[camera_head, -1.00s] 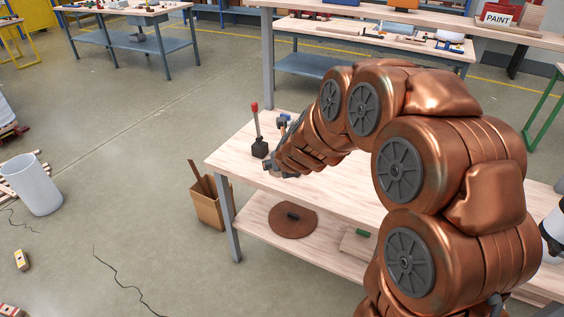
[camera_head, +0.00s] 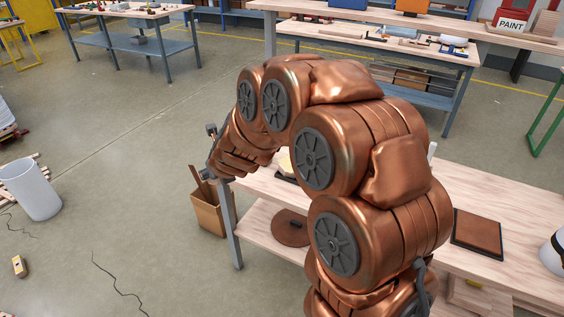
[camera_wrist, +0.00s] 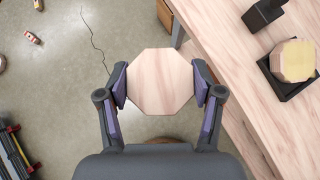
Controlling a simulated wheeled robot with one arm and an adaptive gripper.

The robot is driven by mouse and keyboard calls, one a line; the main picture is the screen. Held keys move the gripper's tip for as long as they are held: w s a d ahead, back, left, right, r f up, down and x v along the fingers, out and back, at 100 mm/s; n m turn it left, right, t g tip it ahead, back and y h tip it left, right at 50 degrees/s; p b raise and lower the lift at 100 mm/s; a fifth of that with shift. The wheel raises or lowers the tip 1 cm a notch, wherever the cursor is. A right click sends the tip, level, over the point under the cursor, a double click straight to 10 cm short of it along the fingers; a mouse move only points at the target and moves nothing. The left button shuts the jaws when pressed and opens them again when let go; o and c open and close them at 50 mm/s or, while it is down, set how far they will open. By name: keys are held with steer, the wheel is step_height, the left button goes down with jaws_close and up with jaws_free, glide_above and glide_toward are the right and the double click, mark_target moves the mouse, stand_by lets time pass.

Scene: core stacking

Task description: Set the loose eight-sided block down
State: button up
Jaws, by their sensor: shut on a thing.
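In the wrist view my gripper (camera_wrist: 161,84) is shut on a pale wooden eight-sided block (camera_wrist: 160,82), with a finger pad on its left and right sides. The held block shows over the floor, left of the worktable (camera_wrist: 245,95). Another block (camera_wrist: 293,61), with a yellowish top, sits in a dark square tray (camera_wrist: 268,66) on the tabletop at right. In the head view my gripper (camera_head: 213,152) is near the table's left end; the held block cannot be made out there.
A dark stand (camera_wrist: 264,12) is beyond the tray in the wrist view. A cardboard box (camera_head: 208,214) is on the floor by the table leg. A dark-framed brown panel (camera_head: 478,233) lies on the tabletop at right. My arm hides much of the table.

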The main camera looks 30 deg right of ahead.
steer(key=s+d+f+b, duration=0.25)
steer(key=d+b, duration=0.25)
steer(key=d, duration=0.3)
steer(key=s+d+f+n+y+b, duration=0.1)
steer(key=s+d+b, duration=0.35)
steer(key=d, duration=0.25)
steer(key=s+d+f+b, duration=0.25)
steer(key=d+b, duration=0.25)
steer(key=d, duration=0.3)
glide_above(288, 159)
steer(key=s, duration=0.4)
steer(key=shift+w+f, duration=0.25)
steer(key=shift+w+d+r, duration=0.1)
steer(key=shift+w, duration=0.35)
steer(key=shift+f+b, duration=0.6)
steer(key=shift+f, duration=1.25)
steer(key=o, duration=1.2)
steer(key=shift+c, duration=0.2)
steer(key=a+p+v, duration=0.1)
steer(key=v, duration=1.1)
steer(key=shift+d, duration=0.5)
